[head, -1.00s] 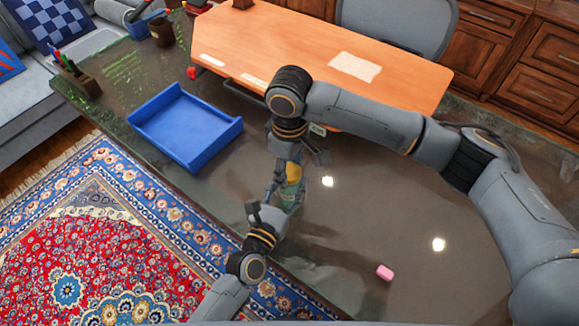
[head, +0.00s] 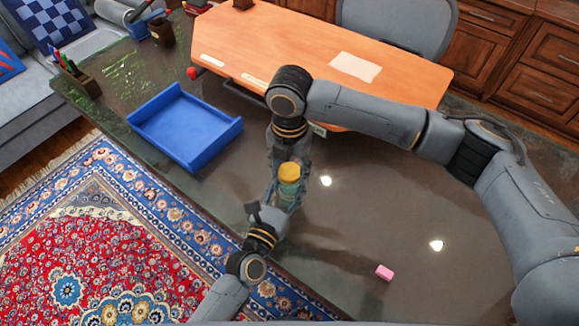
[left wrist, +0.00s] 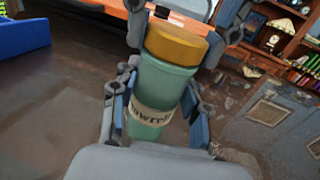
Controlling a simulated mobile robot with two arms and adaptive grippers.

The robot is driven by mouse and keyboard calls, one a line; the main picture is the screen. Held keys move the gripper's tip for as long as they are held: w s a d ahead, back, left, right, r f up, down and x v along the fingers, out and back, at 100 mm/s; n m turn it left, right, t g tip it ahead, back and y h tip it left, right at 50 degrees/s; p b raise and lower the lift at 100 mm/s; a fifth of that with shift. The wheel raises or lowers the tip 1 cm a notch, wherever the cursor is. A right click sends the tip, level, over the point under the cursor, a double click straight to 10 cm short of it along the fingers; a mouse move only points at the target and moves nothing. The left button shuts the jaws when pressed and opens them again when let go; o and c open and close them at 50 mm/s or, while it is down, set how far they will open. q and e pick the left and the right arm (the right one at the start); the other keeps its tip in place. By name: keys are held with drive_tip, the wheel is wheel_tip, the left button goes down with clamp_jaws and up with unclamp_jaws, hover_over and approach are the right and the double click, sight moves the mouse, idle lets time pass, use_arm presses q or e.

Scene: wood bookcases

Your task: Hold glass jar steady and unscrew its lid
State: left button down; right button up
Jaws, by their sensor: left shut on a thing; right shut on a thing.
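The glass jar (head: 289,189) is teal, with a pale lettered label and a yellow-gold lid (head: 289,173). My left gripper (head: 286,196) is shut around the jar's body, one finger on each side. In the left wrist view, the jar (left wrist: 158,95) fills the middle between these fingers, and the lid (left wrist: 176,45) sits on its top. My right gripper (head: 289,163) reaches in from above and behind, shut on the lid with a finger at either side. The jar's base is hidden by my left gripper, so I cannot tell whether it touches the desk.
A blue tray (head: 185,125) lies left of the jar on the dark glossy desk (head: 350,230). A pink eraser (head: 384,272) lies at front right. An orange desktop (head: 310,60) is behind my right arm. The desk right of the jar is mostly clear.

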sight(290, 171)
drive_tip(key=shift+r, duration=0.2)
idle(0.6)
drive_tip(key=shift+r, duration=0.95)
drive_tip(key=shift+r, duration=2)
use_arm(q)
drive_tip(key=c, duration=0.6)
unclamp_jaws()
